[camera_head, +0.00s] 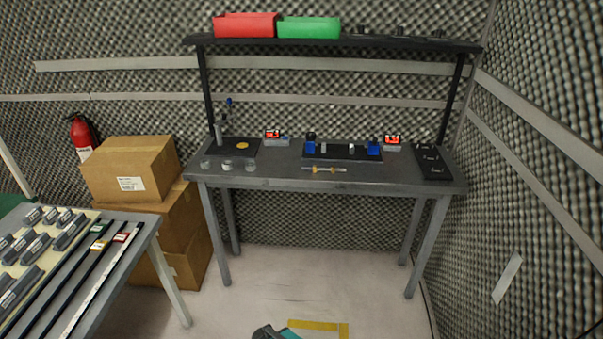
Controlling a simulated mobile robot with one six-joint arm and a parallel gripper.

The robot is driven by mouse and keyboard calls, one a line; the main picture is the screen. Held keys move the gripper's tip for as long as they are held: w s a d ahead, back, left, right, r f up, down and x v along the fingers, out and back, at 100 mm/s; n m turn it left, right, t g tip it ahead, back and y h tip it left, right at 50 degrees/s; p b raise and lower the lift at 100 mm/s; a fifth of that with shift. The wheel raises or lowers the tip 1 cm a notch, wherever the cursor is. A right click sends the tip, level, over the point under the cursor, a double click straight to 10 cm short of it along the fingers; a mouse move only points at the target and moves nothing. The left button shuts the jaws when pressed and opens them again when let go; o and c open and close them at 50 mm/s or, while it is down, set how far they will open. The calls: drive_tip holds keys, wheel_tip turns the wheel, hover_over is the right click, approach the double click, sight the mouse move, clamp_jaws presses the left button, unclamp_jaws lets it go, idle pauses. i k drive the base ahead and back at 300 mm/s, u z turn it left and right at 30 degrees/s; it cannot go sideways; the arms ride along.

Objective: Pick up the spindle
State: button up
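A thin pale rod with yellow pieces on it, which looks like the spindle (325,169), lies sideways near the front edge of the grey workbench (300,182). It is small in this view, and I cannot tell whether the yellow pieces are part of it or supports under it. Nothing is touching it from above. A dark and teal piece of my arm shows at the bottom edge of the picture, far in front of the bench. My gripper is not in view.
On the bench are a black fixture with blue blocks (343,153), glass jars (250,166), a black pad (228,147) and a black tray (433,162). Cardboard boxes (135,168) stand left. A second table (143,240) is at lower left.

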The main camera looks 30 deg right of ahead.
sight(315, 168)
drive_tip(key=u, duration=0.45)
drive_tip(key=i, duration=0.95)
drive_tip(key=u, duration=0.1)
drive_tip(key=k, duration=0.9)
drive_tip(key=z, duration=0.15)
drive_tip(key=i, duration=0.6)
